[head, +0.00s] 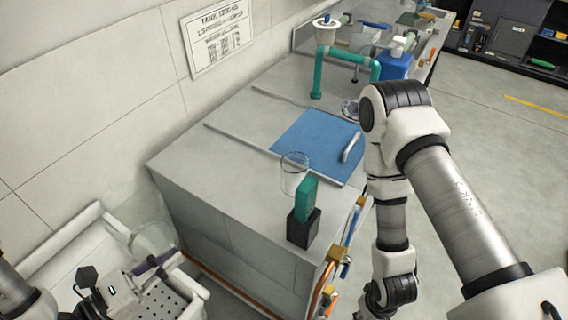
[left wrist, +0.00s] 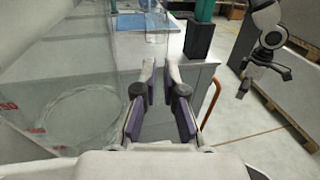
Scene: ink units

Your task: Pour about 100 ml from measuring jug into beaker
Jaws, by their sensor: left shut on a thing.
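The clear measuring jug (head: 153,237) is at the lower left of the head view, off the bench's near left corner. My left gripper (head: 150,264) is shut on it. In the left wrist view the jug's clear wall with red marks (left wrist: 75,95) fills the left side, beside the purple-padded fingers (left wrist: 162,80). The part between the fingers is hard to see. The clear beaker (head: 294,173) stands on the bench near the blue mat's front corner, apart from the jug. My right gripper (left wrist: 264,77) hangs beyond the bench's right side, fingers spread and empty.
A black block with a green top (head: 303,218) stands just in front of the beaker. The blue mat (head: 312,138) lies behind it, between grey rails. Teal pipework (head: 318,75) rises farther back. The bench top (head: 205,160) left of the beaker is clear. A wall bounds the left.

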